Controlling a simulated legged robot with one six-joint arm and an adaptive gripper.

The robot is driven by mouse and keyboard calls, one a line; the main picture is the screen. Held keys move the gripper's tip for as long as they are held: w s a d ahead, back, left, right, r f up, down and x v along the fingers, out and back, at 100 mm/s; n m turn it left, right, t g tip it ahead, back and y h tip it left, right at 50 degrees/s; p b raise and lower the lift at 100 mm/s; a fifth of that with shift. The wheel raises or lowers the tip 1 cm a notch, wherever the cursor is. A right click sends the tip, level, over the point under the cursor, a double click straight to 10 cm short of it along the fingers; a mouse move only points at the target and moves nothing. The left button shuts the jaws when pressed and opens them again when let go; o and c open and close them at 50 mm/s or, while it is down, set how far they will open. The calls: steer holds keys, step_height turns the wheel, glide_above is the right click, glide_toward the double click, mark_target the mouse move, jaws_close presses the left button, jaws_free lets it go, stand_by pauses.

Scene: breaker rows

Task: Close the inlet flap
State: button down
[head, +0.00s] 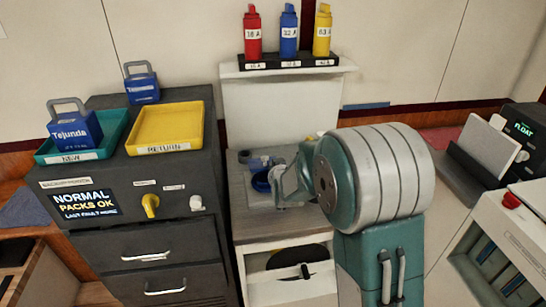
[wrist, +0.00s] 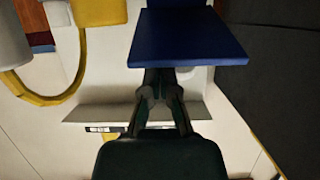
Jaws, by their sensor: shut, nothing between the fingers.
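A flat blue panel (wrist: 187,38), which may be the inlet flap, is at the upper middle of the wrist view. My gripper (wrist: 164,78) is shut and empty, with its dark fingers reaching up to the panel's lower edge. I cannot tell whether they touch it. In the head view a small blue part (head: 262,181) lies on the grey worktop beside a pale grey link. A large teal and white drum hides what is to its right. No clearly marked inlet shows.
A dark cabinet (head: 150,240) with a yellow tray (head: 166,128) and a teal tray (head: 112,133) stands at left. Red (head: 253,32), blue (head: 288,32) and yellow (head: 322,32) units stand on the rear shelf. A yellow hose (wrist: 50,98) loops at left in the wrist view.

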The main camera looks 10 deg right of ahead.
steer(key=shift+s+f, duration=0.65)
steer(key=shift+f, duration=0.3)
steer(key=shift+s+f, duration=0.65)
steer(key=shift+f, duration=0.3)
steer(key=s+r+g, duration=0.2)
steer(key=s+r, duration=0.3)
steer(key=s, duration=0.7)
steer(key=s+d+r+g, duration=0.1)
steer(key=s+r+g, duration=0.2)
steer(key=s, duration=0.8)
steer(key=s+d+r+g, duration=0.1)
steer(key=s+r+g, duration=0.2)
steer(key=s, duration=0.9)
step_height(320, 180, up, 4)
steer(key=shift+s+f, duration=0.15)
steer(key=shift+s, duration=0.2)
steer(key=shift+d, duration=0.15)
